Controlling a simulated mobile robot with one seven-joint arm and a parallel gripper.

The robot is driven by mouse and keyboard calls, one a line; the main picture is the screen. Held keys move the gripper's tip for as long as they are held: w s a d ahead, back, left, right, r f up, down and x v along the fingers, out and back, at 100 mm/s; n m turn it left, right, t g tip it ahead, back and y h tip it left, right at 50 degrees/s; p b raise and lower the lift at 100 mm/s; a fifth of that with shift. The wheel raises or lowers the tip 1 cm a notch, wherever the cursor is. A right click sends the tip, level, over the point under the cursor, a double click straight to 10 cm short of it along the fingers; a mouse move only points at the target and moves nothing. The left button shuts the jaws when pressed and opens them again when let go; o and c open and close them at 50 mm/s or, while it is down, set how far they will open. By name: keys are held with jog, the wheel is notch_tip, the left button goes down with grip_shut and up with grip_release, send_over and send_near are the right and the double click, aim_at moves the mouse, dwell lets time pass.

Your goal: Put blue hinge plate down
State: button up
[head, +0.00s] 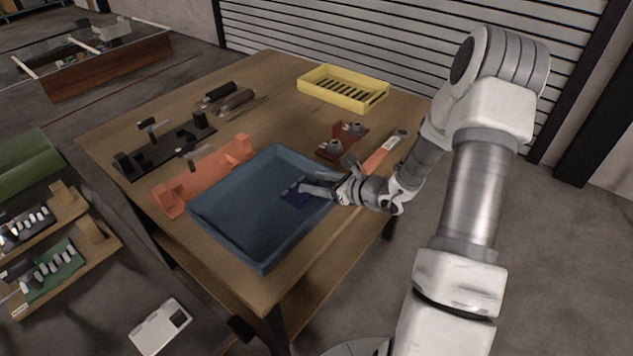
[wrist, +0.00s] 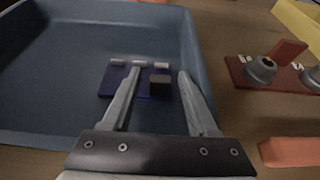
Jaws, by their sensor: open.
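The blue hinge plate (head: 297,198) lies in the blue tray (head: 230,232), near the tray's right side. In the wrist view the plate (wrist: 112,80) shows as a dark blue slab with pale knuckles along its far edge and a small dark block on its right part. My gripper (head: 312,188) reaches over the tray's right wall. Its two fingers (wrist: 158,72) are spread apart over the plate, one crossing it and the other to its right. The gripper is open and holds nothing. I cannot tell whether a finger touches the plate.
A dark red plate with knobs (head: 340,140) and an orange-handled wrench (head: 384,152) lie right of the tray. A yellow crate (head: 343,96) stands at the back. An orange bracket (head: 205,178) and a black fixture (head: 160,155) sit to the left. The rest of the tray is empty.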

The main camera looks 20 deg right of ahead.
jog(key=shift+r, duration=0.1)
jog(key=shift+s+d+r, duration=0.2)
jog(key=p+v, duration=0.1)
jog(key=v, duration=1)
jog(key=shift+s+d+p, duration=0.1)
jog(key=shift+s+p, duration=0.1)
jog(key=shift+p, duration=0.15)
